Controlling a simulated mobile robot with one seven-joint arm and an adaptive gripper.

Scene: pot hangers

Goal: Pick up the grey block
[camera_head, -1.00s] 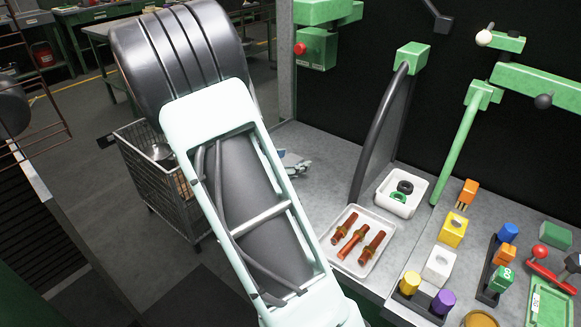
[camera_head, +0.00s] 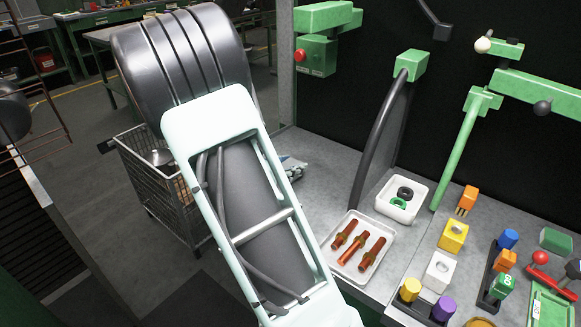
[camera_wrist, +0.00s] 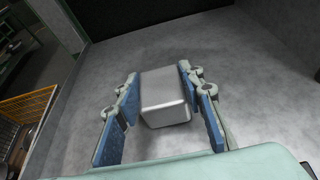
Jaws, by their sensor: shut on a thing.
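The grey block (camera_wrist: 164,98) is a pale, box-shaped piece in the middle of the wrist view, on or just above the grey bench top; I cannot tell which. My gripper (camera_wrist: 158,84) has its two blue-padded fingers on the left and right sides of the block, shut on it. In the head view, only a small part of my gripper (camera_head: 293,169) shows past my arm, over the far left part of the bench. The block is hidden there.
A white tray (camera_head: 337,268) with several copper-brown pieces and a white bin (camera_head: 412,207) with rings are right of my arm. Coloured blocks and holders crowd the bench further right. A dark curved bar (camera_head: 376,135) rises behind the tray. A wire cart (camera_head: 160,190) stands left.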

